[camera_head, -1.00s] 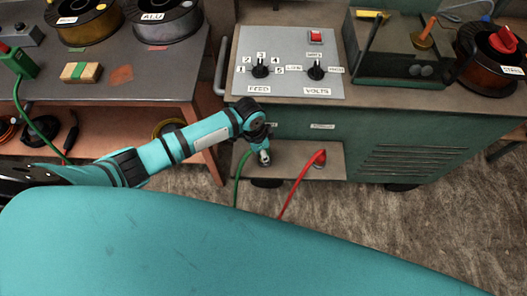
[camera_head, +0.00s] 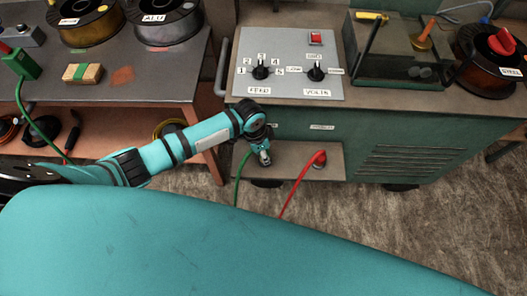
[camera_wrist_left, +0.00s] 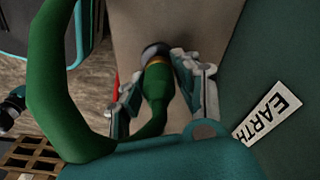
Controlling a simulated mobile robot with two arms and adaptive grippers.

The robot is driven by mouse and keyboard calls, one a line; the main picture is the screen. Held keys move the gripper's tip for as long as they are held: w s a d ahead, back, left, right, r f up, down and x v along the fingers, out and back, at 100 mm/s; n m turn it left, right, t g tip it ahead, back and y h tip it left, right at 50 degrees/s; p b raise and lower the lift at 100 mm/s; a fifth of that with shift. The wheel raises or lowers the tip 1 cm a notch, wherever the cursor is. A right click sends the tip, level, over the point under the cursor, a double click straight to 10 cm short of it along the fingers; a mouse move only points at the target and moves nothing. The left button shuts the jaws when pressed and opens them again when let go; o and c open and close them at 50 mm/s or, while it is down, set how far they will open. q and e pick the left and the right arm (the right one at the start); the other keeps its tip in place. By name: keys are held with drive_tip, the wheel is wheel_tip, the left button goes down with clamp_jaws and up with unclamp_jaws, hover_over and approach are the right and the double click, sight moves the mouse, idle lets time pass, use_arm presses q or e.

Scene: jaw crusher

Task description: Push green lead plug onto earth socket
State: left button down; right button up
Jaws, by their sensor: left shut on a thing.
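My left gripper (camera_head: 264,156) is low in front of the green cabinet, over its lower shelf. In the left wrist view the gripper (camera_wrist_left: 157,72) is shut on the green lead plug (camera_wrist_left: 157,86). The plug's tip end points at the dark round earth socket (camera_wrist_left: 155,50). A brass-coloured ring shows between the plug and the socket; I cannot tell how deep the plug sits. The EARTH label (camera_wrist_left: 266,113) is to the right. The green lead (camera_wrist_left: 56,70) loops at the left and hangs down in the head view (camera_head: 239,178). My right gripper is not seen.
A red lead plug (camera_head: 320,159) sits on the shelf to the right of my left gripper, its cable running down to the floor. The control panel (camera_head: 288,62) with two knobs is above. A workbench (camera_head: 150,88) with spools stands at the left.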

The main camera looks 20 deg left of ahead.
use_arm(q)
drive_tip(key=shift+f+b, duration=0.3)
drive_tip(key=shift+f, duration=0.25)
idle(0.4)
drive_tip(key=c, duration=0.9)
unclamp_jaws()
drive_tip(key=r, duration=0.4)
drive_tip(key=a+r, duration=0.1)
drive_tip(key=r, duration=0.3)
drive_tip(key=a+r, duration=0.1)
drive_tip(key=r, duration=0.2)
drive_tip(key=shift+s+r, duration=0.3)
drive_tip(key=shift+r, duration=0.1)
